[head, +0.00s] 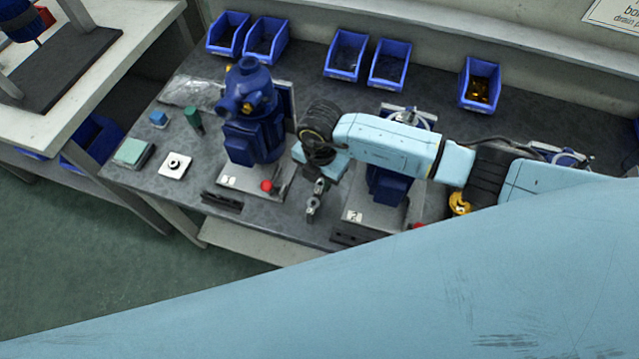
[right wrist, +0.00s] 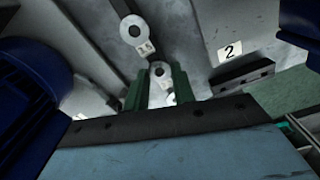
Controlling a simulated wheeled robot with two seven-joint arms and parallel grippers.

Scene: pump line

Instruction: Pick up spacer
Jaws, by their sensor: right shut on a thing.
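My right gripper (head: 318,184) reaches down over the grey bench (head: 270,215), between two blue pump units. In the right wrist view its two green fingers (right wrist: 158,88) are shut on a small pale grey round piece with a dark centre, which I take to be the spacer (right wrist: 158,70). Much of it is hidden by the fingers. A similar round piece with a dark centre (right wrist: 133,30) shows just beyond the fingertips. In the head view the held piece is too small to make out clearly. My left gripper is not in view.
One blue pump (head: 250,125) stands left of the gripper and another (head: 388,185) right of it, partly behind my arm. A white square plate (head: 173,165) and a green block (head: 133,151) lie at the left. Blue bins (head: 345,55) line the back.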

